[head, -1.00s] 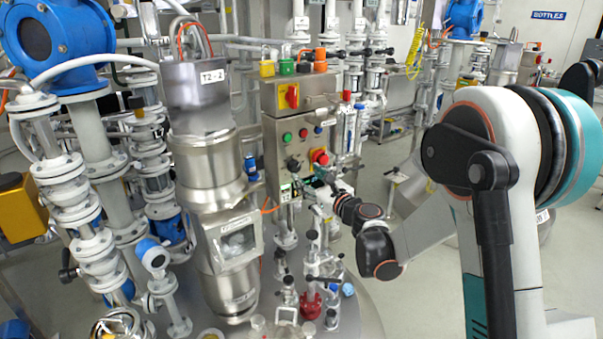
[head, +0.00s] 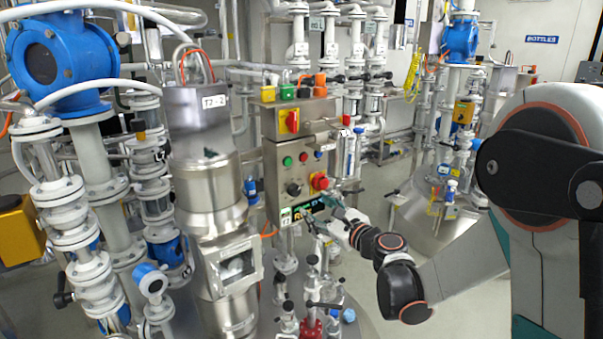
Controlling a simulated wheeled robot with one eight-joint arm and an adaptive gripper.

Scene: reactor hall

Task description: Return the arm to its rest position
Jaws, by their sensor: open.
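My arm enters from the right in the head view and reaches left toward the steel control box. My gripper (head: 322,219) is at the arm's far end, in front of the lower part of the control box (head: 272,165), close to its lit display (head: 309,209). The gripper is small in the picture; its fingers look apart, with nothing seen between them. I cannot tell whether it touches the box.
White flanged pipes with a blue meter (head: 62,62) fill the left. Valves and a red fitting (head: 311,328) stand below the gripper. Open floor (head: 375,285) shows beneath my arm.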

